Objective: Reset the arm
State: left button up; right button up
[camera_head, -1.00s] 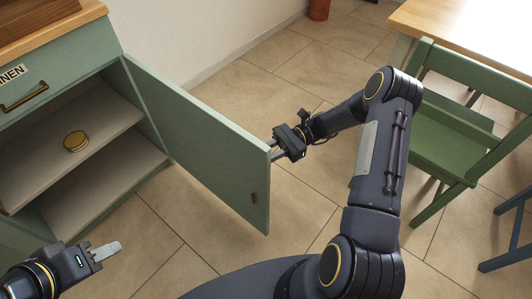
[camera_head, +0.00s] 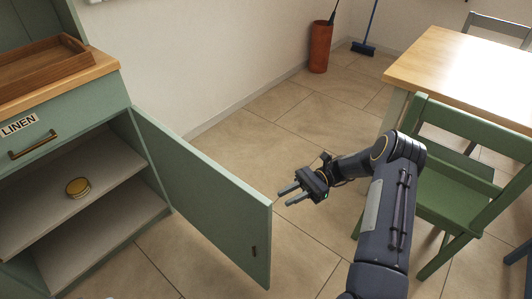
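My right gripper (camera_head: 288,195) is in the middle of the head view, just right of the open green cabinet door (camera_head: 215,205). Its two fingers are apart with nothing between them, and a small gap shows between them and the door's edge. My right arm (camera_head: 380,225) reaches up from the bottom right and bends at the elbow.
The open green cabinet (camera_head: 110,112) has a gold-coloured round tin (camera_head: 78,187) on its upper inner shelf. A wooden tray (camera_head: 40,72) lies on top. A green chair (camera_head: 460,190) and wooden table (camera_head: 465,70) stand right of my arm. Tiled floor (camera_head: 255,135) is clear between.

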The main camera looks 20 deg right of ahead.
jog(key=s+a+r+n+t+h, duration=0.1)
jog(key=s+a+r+n+h, duration=0.2)
jog(key=r, duration=0.4)
jog(key=s+a+r+n+h, duration=0.1)
jog(key=s+r+n+h, duration=0.25)
jog(key=r, duration=0.35)
jog(key=s+a+r+n+t+h, duration=0.1)
jog(key=s+r+n+t+h, duration=0.2)
jog(key=s+n+t+h, duration=0.85)
jog(key=s+r+m+g+y+p, duration=0.1)
jog(key=s+r+y+p, duration=0.1)
jog(key=r+p, duration=0.9)
jog(key=s+r+m+g+y+p, duration=0.2)
jog(key=r+p, duration=1)
jog(key=shift+a+r+m+p, duration=0.15)
jog(key=shift+r+m+p, duration=0.15)
jog(key=shift+p, duration=0.1)
jog(key=shift+g, duration=0.25)
